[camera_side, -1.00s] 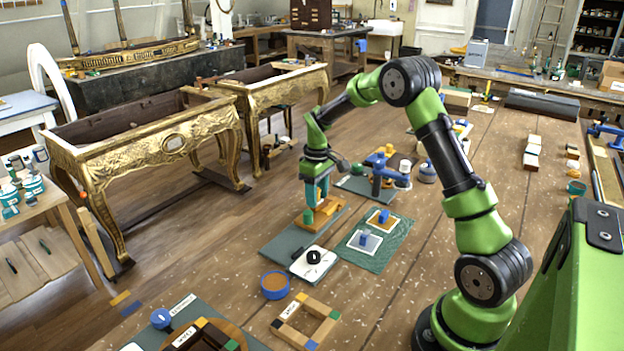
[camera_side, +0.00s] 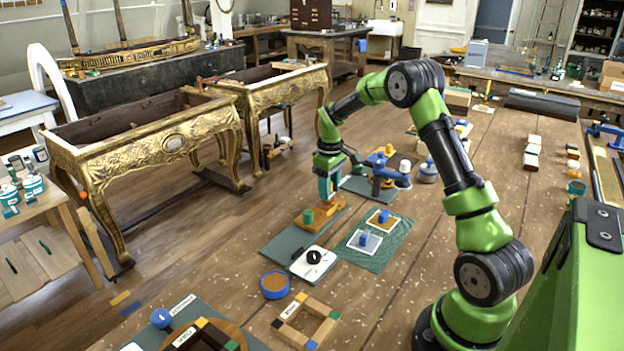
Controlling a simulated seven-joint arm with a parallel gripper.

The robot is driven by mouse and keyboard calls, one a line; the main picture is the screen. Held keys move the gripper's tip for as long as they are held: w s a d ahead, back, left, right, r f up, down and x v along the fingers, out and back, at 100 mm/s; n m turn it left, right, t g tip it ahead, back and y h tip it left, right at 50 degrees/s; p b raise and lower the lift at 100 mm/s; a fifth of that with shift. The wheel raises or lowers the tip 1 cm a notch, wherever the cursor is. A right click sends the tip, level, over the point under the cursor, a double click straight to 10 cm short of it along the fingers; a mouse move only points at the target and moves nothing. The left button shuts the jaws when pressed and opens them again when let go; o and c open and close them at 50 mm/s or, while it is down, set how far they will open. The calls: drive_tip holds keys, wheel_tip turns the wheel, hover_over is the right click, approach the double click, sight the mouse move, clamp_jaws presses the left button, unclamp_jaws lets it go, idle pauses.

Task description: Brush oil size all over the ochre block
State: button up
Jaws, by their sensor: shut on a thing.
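The ochre block (camera_side: 322,216) lies on a dark grey-green mat (camera_side: 283,243), with a green knob (camera_side: 307,217) at its left side. My gripper (camera_side: 327,196) points down just above the block's far part, its teal fingers shut on a small orange-brown thing, likely the brush. The brush's tip is too small to make out, so I cannot tell whether it touches the block. I cannot tell how much of the block is coated.
A white plate (camera_side: 313,264) with a black ring lies in front of the block. A blue bowl (camera_side: 275,285) with brown contents stands nearer. A green mat (camera_side: 377,250) with blue-knobbed pieces lies to the right. A blue clamp-like tool (camera_side: 378,170) stands close behind right.

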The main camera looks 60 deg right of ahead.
drive_tip(key=shift+d, duration=1.1)
drive_tip(key=shift+a, duration=3.55)
drive_tip(key=shift+d, duration=3.4)
drive_tip(key=shift+s+d, duration=0.1)
drive_tip(key=shift+d, duration=0.05)
drive_tip(key=shift+s, duration=0.3)
drive_tip(key=shift+a, duration=3.55)
drive_tip(key=shift+d, duration=3.55)
drive_tip(key=shift+a, duration=3.6)
wheel_tip(320, 180, up, 8)
